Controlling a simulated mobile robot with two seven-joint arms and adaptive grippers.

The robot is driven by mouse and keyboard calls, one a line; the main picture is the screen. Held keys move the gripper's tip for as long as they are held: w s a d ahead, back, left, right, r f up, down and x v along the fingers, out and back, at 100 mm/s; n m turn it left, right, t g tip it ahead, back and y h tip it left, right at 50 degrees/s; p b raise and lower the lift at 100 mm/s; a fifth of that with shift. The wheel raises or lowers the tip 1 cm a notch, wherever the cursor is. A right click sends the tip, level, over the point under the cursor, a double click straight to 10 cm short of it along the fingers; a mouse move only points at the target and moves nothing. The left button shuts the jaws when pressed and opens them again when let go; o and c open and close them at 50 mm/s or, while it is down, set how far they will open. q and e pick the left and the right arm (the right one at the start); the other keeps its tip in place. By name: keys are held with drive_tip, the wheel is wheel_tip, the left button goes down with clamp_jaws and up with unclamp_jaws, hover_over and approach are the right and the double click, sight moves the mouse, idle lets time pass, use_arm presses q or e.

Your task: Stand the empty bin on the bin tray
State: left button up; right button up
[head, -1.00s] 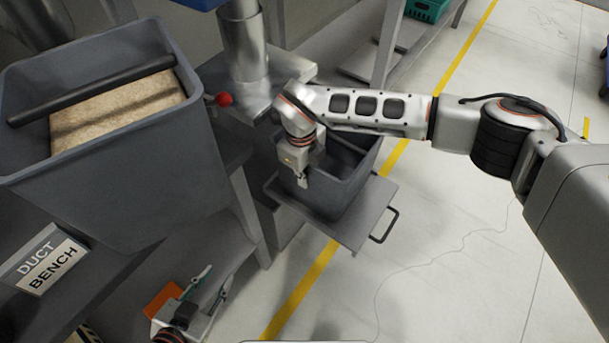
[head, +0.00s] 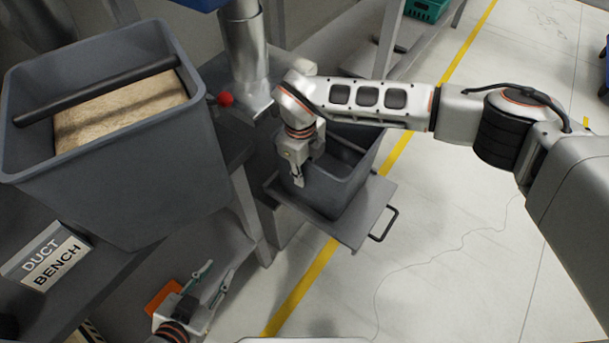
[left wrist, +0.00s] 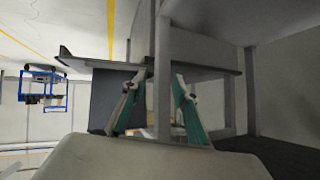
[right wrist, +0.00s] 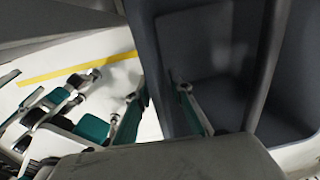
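The empty grey bin (head: 338,190) stands upright on the bin tray (head: 362,228), a grey plate with a looped handle, in the head view. Its bare inside and dark crossbar show in the right wrist view (right wrist: 215,55). My right gripper (head: 298,180) is at the bin's near left wall. In the right wrist view its fingers (right wrist: 160,98) straddle the wall, one outside and one inside, with a gap between them. My left gripper (head: 215,278) is open and empty, low beside the bench; its parted fingers show in the left wrist view (left wrist: 158,82).
A second grey bin (head: 120,185) with a tan filling stands on the bench at left, by the DUCT BENCH sign (head: 45,257). A metal duct (head: 245,50) with a red knob (head: 225,99) rises behind the tray. Floor at right is clear.

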use_arm(q)
drive_tip(key=shift+s+a+f+p, duration=0.25)
drive_tip(key=shift+s+a+p, duration=0.1)
drive_tip(key=shift+s+p, duration=0.4)
use_arm(e)
wheel_tip(320, 180, up, 10)
drive_tip(key=shift+s+a, duration=0.2)
use_arm(q)
drive_tip(key=shift+w+r, duration=0.15)
drive_tip(key=shift+w, duration=0.2)
use_arm(e)
drive_tip(key=shift+r, duration=0.1)
use_arm(q)
drive_tip(key=shift+w, duration=0.1)
